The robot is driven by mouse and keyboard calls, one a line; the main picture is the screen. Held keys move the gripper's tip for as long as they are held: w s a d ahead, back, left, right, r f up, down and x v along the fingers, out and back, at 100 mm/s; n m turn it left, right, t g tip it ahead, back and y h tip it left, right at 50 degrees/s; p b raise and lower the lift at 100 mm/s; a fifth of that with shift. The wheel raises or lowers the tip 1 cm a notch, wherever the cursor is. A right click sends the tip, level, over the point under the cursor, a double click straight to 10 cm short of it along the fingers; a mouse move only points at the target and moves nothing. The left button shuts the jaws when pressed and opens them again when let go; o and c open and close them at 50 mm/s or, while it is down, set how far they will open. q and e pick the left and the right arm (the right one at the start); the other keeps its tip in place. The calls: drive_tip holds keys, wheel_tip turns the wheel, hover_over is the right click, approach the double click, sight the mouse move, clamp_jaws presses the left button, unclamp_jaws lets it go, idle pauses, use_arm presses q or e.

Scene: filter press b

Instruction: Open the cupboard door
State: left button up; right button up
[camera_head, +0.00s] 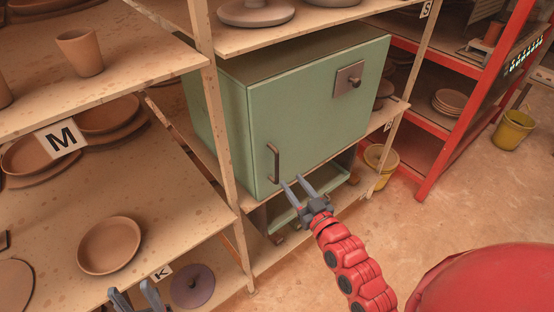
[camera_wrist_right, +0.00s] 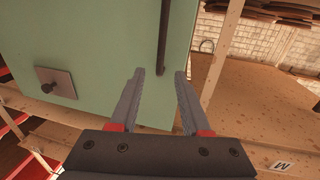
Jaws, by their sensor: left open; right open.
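The green cupboard (camera_head: 300,105) stands on a wooden shelf, and its door is shut. The door has a dark vertical bar handle (camera_head: 274,162) near its lower left edge and a square plate with a knob (camera_head: 349,80) at its upper right. My right gripper (camera_head: 291,183) is open and empty, just below and right of the handle. In the right wrist view the handle (camera_wrist_right: 163,40) shows ahead between the open fingers (camera_wrist_right: 157,78), with its end near the fingertips; I cannot tell whether they touch. My left gripper (camera_head: 134,296) is open at the bottom edge, away from the cupboard.
Wooden shelves with clay dishes (camera_head: 108,245) and a cup (camera_head: 79,53) fill the left. A wooden post (camera_head: 214,120) stands just left of the cupboard. A red rack (camera_head: 450,130) and yellow buckets (camera_head: 513,130) stand at the right. The floor (camera_head: 440,220) in front is clear.

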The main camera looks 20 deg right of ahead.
sight(278, 163)
drive_tip(key=w+p, duration=0.1)
drive_tip(key=w, duration=0.2)
drive_tip(key=w+a+p, duration=0.1)
drive_tip(key=w, duration=0.2)
drive_tip(key=w+p, duration=0.1)
drive_tip(key=w, duration=0.3)
drive_tip(key=shift+a, duration=0.35)
clamp_jaws()
idle(0.8)
